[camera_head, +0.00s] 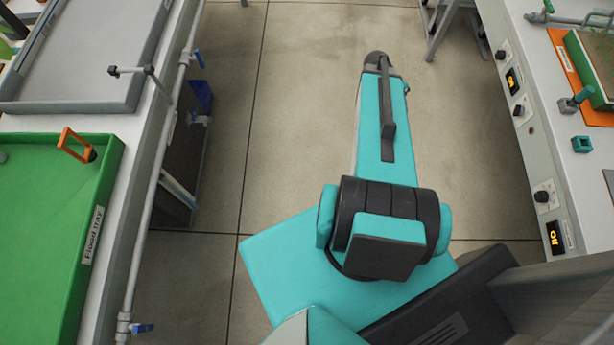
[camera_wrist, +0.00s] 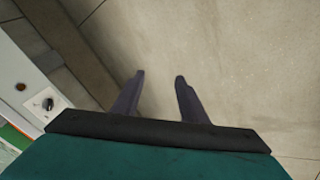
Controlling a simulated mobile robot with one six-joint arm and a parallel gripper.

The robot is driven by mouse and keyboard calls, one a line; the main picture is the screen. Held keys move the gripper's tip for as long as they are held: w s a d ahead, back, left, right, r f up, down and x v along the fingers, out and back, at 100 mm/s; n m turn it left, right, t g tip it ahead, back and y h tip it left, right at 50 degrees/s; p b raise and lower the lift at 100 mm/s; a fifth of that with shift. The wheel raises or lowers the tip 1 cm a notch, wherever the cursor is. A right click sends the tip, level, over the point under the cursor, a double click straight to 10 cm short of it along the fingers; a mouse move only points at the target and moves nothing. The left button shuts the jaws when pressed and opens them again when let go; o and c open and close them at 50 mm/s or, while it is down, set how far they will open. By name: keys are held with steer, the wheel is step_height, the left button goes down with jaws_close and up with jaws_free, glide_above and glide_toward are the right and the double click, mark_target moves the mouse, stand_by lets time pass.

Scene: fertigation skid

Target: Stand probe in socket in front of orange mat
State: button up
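A small teal block with a dark square opening, which looks like the socket (camera_head: 582,144), sits on the right bench in front of the orange mat (camera_head: 599,118). A grey piece with a teal stem, possibly the probe (camera_head: 577,101), stands at the mat's near-left edge; I cannot tell for sure what it is. My gripper (camera_wrist: 160,76) shows in the wrist view with its two dark fingers apart and nothing between them, above bare floor. It is well left of the socket and the mat, over the aisle.
A planted tray (camera_head: 592,70) rests on the orange mat. The right bench front (camera_head: 535,135) carries knobs and lit displays. At left are a green flood tray (camera_head: 45,230), a grey tray (camera_head: 85,60) and a pipe rail (camera_head: 150,185). The floor aisle (camera_head: 300,90) between benches is clear.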

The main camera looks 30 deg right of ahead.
steer(key=a+f+n+y, duration=0.1)
steer(key=a+f+n, duration=0.15)
steer(key=a, duration=0.55)
steer(key=s+a+f+n+g+y, duration=0.15)
steer(key=a+f, duration=0.25)
steer(key=a, duration=0.4)
steer(key=a+f+n+t+y, duration=0.1)
steer(key=a+f+n, duration=0.25)
steer(key=a, duration=0.45)
steer(key=s+a+f+n+g+y, duration=0.1)
steer(key=s+a+f+n, duration=0.1)
steer(key=s+a, duration=0.3)
steer(key=s+a+f+n+g, duration=0.2)
steer(key=s+a, duration=0.3)
steer(key=a, duration=0.8)
steer(key=shift+s+f+n+y, duration=0.2)
steer(key=shift+n+y, duration=0.15)
steer(key=shift+n, duration=0.1)
steer(key=shift+f+b, duration=0.6)
steer(key=shift+b, duration=0.05)
steer(key=shift+d, duration=0.1)
